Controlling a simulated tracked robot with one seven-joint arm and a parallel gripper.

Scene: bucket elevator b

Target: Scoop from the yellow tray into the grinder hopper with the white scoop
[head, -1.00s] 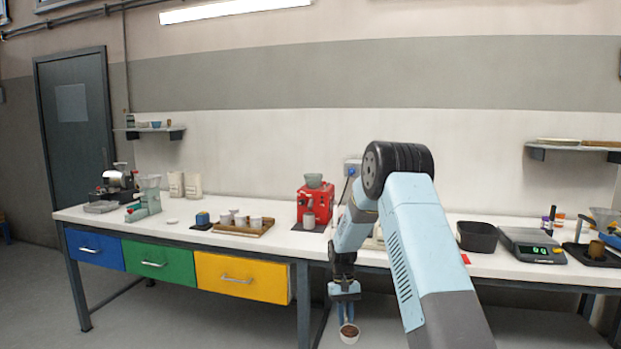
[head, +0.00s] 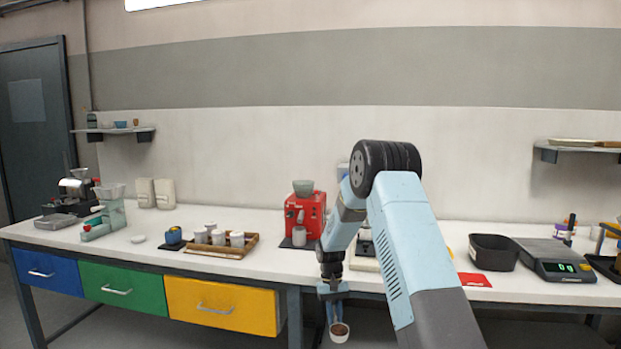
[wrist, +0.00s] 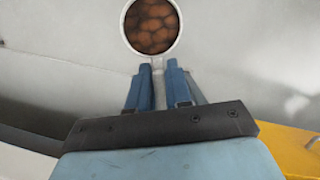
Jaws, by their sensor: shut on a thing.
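My gripper (head: 336,315) is shut on the handle of the white scoop (head: 339,333), low in front of the bench edge. In the wrist view the scoop's round bowl (wrist: 152,26) is beyond the fingers (wrist: 158,82) and holds brown, bean-like lumps. A pale green machine (head: 108,215) with a hopper (head: 111,191) on top stands at the bench's left. A red machine (head: 305,214) with a grey-green bowl-shaped top (head: 303,187) stands mid-bench, behind and left of my gripper. I cannot tell which is the grinder. No yellow tray is clearly visible.
A wooden tray (head: 218,250) with white cups sits left of the red machine. A black bin (head: 493,252) and a scale (head: 556,262) stand right. Blue, green and yellow drawers (head: 222,306) are under the bench. Bare bench top runs along the left front.

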